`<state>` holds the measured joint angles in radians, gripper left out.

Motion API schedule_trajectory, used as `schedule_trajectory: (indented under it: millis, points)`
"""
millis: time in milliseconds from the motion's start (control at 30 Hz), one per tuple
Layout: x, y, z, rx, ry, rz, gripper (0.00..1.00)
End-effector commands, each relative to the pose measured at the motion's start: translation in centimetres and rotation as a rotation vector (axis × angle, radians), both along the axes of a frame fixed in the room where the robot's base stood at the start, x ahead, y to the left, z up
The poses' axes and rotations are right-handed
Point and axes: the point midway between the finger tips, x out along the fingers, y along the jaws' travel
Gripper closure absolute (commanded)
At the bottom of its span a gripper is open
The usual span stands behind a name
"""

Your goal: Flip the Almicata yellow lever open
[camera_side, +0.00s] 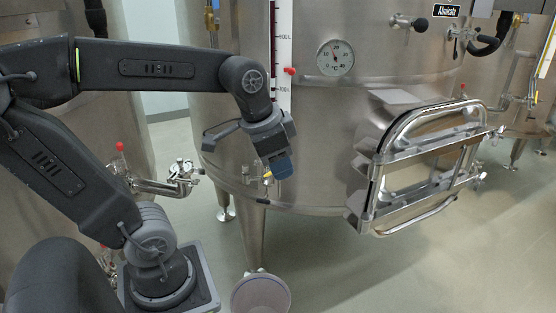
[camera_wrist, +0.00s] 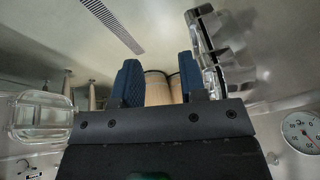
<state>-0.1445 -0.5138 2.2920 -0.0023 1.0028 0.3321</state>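The steel vat with the "Almicata" label (camera_side: 446,11) fills the middle of the side view. A small yellow lever (camera_side: 267,175) shows on the fitting low on its front. My gripper (camera_side: 280,168), with blue fingertips, points down beside that lever, just to its right in the picture. I cannot tell whether they touch. In the wrist view my gripper (camera_wrist: 157,80) has its two blue fingers apart. A beige, rounded shape shows between them, and I cannot tell whether it is held or behind. The lever cannot be made out in the wrist view.
A steel hatch frame (camera_side: 430,160) juts out from the vat at the right. A round thermometer (camera_side: 335,57) sits above. Another valve with a red knob (camera_side: 120,146) is at the left. Floor at the lower right is clear.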

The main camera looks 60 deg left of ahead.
Motion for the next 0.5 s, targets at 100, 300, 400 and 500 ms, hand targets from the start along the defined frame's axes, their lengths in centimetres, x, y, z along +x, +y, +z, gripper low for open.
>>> schedule_trajectory:
  millis: [100, 300, 400, 500]
  points:
    - [-0.1, -0.1, 0.0, -0.002, -0.003, 0.002, 0.61]
    - [-0.1, 0.0, -0.1, 0.0, 0.001, 0.001, 0.66]
    - [0.0, 0.1, -0.8, 0.017, 0.043, -0.004, 0.76]
    - [-0.1, 0.6, -3.0, 0.071, 0.159, -0.016, 0.85]
